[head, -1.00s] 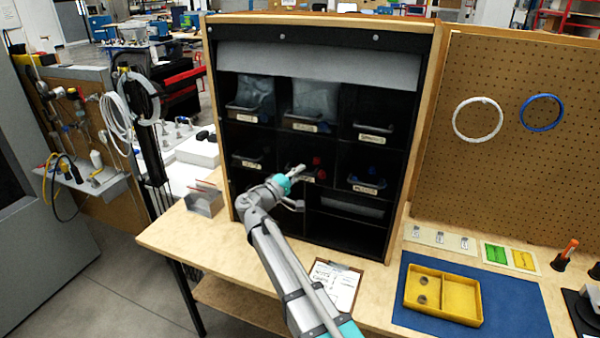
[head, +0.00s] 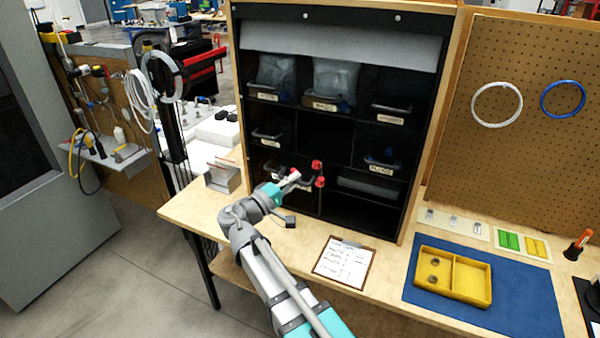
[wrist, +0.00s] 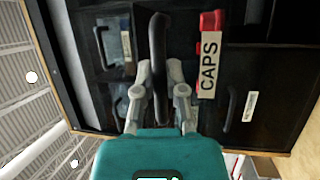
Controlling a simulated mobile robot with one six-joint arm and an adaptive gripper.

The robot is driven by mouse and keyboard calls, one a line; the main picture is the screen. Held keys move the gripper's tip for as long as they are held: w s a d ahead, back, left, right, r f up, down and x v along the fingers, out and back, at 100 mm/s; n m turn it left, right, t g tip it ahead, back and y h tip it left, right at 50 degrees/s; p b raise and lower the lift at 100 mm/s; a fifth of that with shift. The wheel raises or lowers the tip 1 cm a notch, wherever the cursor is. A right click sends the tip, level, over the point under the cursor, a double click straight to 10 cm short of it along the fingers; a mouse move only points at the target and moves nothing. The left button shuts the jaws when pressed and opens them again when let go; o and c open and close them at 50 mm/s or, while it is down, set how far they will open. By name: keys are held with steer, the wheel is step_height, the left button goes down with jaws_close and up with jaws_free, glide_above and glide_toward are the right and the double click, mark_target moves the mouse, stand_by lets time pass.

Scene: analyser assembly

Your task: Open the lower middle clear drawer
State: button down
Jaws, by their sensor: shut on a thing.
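The clear drawer labelled CAPS (wrist: 208,65) shows in the wrist view, with red caps (wrist: 211,20) beside the label. In the head view the drawer (head: 305,187) sits out from the middle column, low in front of the cabinet, with red caps (head: 318,172) showing at its right. My gripper (head: 293,180) is at its front. In the wrist view my gripper (wrist: 161,92) has its fingers on either side of a dark handle (wrist: 159,45) and is shut on it. Whether the drawer's back end still rests in the cabinet is hidden.
The black cabinet (head: 325,135) has a dark, empty-looking middle cell. A PLUGS bin (head: 381,162) sits right of it, other bins above and left. A clipboard (head: 345,263), blue mat (head: 535,290) and yellow tray (head: 455,277) lie on the bench.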

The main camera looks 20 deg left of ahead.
steer(key=shift+s, duration=0.4)
steer(key=c, duration=0.7)
jaws_free()
